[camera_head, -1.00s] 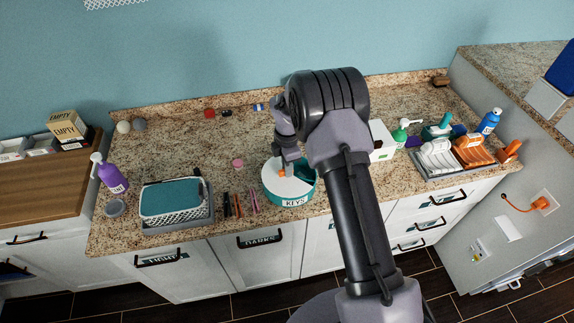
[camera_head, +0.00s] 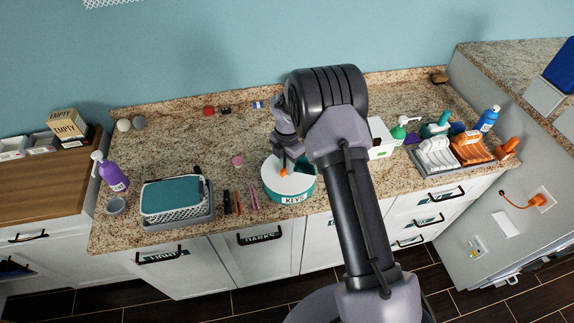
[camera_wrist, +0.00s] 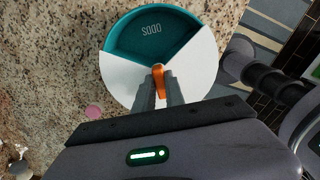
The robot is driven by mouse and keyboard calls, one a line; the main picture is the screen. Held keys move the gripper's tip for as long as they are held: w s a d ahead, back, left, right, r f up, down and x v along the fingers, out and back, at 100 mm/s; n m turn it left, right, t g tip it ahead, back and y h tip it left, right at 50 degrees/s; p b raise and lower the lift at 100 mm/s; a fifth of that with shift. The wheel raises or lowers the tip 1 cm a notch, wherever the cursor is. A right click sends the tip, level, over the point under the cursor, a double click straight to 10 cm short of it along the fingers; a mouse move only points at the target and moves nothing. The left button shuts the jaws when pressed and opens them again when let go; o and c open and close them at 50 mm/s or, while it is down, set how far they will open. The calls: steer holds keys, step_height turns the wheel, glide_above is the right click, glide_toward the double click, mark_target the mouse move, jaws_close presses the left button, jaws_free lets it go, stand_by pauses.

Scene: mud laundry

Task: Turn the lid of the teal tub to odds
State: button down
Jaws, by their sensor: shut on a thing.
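The teal tub (camera_head: 290,198) stands on the counter, with a KEYS label on its front wall. Its round white lid (camera_wrist: 195,82) has a wedge-shaped opening, which shows at the top in the wrist view. Through it I see a teal compartment (camera_wrist: 150,40) whose floor reads ODDS, upside down in this view. An orange handle (camera_wrist: 159,78) stands at the lid's middle. My gripper (camera_wrist: 160,88) is shut on this handle, with one finger on each side. In the head view my arm hides part of the tub's right side.
A rack with white and orange items (camera_head: 470,148) stands at right.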

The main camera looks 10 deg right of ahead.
steer(key=shift+w+r, duration=0.1)
steer(key=c, duration=1.4)
jaws_free()
step_height(320, 180, up, 17)
steer(key=p, duration=0.2)
steer(key=shift+r, duration=0.15)
